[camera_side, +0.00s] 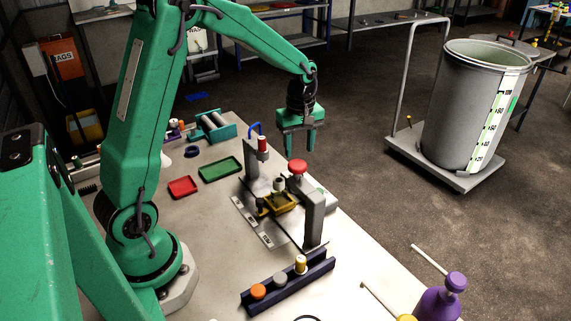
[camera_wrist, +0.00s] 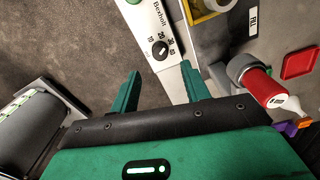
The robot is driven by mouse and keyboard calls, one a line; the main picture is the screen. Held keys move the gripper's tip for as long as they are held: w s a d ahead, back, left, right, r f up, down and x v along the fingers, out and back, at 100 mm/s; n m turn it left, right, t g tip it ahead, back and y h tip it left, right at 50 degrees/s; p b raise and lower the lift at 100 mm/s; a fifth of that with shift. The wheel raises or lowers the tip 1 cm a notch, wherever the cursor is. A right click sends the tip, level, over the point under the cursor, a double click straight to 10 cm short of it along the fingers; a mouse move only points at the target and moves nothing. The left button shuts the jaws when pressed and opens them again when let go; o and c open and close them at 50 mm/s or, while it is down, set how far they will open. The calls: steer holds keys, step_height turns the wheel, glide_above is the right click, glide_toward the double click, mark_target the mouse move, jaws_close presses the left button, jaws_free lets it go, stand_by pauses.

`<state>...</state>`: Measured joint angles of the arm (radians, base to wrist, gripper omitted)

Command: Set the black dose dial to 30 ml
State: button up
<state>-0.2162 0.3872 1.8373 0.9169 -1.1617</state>
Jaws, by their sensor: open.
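The black dose dial (camera_wrist: 159,49) is a small round knob on a white panel (camera_wrist: 148,17) marked "Boxholt" in the wrist view. Numbers 10, 20, 30 and 40 stand around it. It has a pale mark, but I cannot tell which number it points at. My gripper (camera_wrist: 160,76) is open and empty, with its two green fingers on either side of the dial's line, apart from it. In the side view my gripper (camera_side: 299,154) hangs fingers down above the far end of the dispenser stand (camera_side: 312,215). I cannot make out the dial there.
The stand has a red knob (camera_side: 298,167) on top, close below my fingers. A red cylinder (camera_wrist: 262,85) rises beside the panel. Green (camera_side: 220,170) and red (camera_side: 183,187) trays lie left of the stand. A blue rack (camera_side: 288,283) is in front. A grey drum (camera_side: 470,105) stands right.

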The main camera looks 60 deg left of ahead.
steer(key=shift+f, duration=3.65)
steer(key=c, duration=1)
steer(key=shift+m, duration=2.1)
steer(key=o, duration=1)
